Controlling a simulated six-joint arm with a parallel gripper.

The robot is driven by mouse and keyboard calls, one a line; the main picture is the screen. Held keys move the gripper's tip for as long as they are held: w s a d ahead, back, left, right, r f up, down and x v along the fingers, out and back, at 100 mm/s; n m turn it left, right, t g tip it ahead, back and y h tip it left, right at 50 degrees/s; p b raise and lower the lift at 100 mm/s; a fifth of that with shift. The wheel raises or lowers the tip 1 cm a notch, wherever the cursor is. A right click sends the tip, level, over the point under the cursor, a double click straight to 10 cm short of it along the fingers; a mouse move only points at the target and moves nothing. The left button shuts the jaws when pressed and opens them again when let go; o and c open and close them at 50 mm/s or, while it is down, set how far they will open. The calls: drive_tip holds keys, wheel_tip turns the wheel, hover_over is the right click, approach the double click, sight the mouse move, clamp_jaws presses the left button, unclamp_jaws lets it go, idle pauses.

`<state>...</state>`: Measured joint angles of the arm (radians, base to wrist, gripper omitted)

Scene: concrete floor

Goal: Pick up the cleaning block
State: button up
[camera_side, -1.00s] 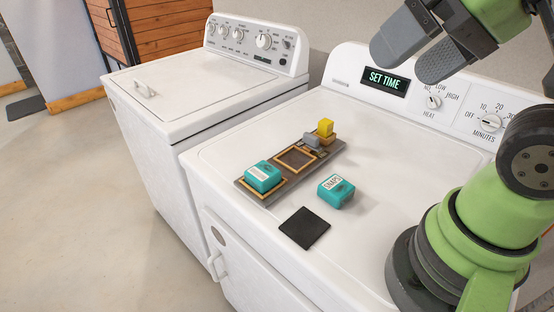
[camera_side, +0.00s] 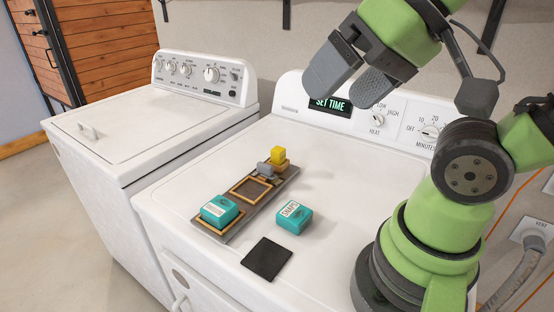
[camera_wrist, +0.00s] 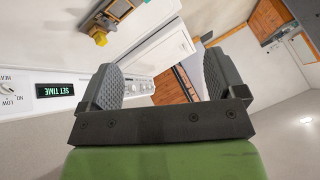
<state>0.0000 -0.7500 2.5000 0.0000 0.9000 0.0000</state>
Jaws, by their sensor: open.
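A teal block with a white label (camera_side: 220,211) sits at the tray's near end. Another teal block, labelled "SNAPS" (camera_side: 294,217), lies on the dryer right of the tray. I cannot tell which is the cleaning block. My gripper (camera_side: 347,86) is open and empty, high above the dryer near its control panel, apart from all the blocks. In the wrist view its fingers (camera_wrist: 160,66) are spread; the yellow block (camera_wrist: 100,38) shows at upper left.
A flat black square (camera_side: 266,258) lies on the white dryer top (camera_side: 335,210), near its front. The tray's middle square is empty. The dryer's panel with dials (camera_side: 405,122) rises at the back. A white washer (camera_side: 125,125) stands to the left.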

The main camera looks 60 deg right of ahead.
drive_tip(key=c, duration=0.5)
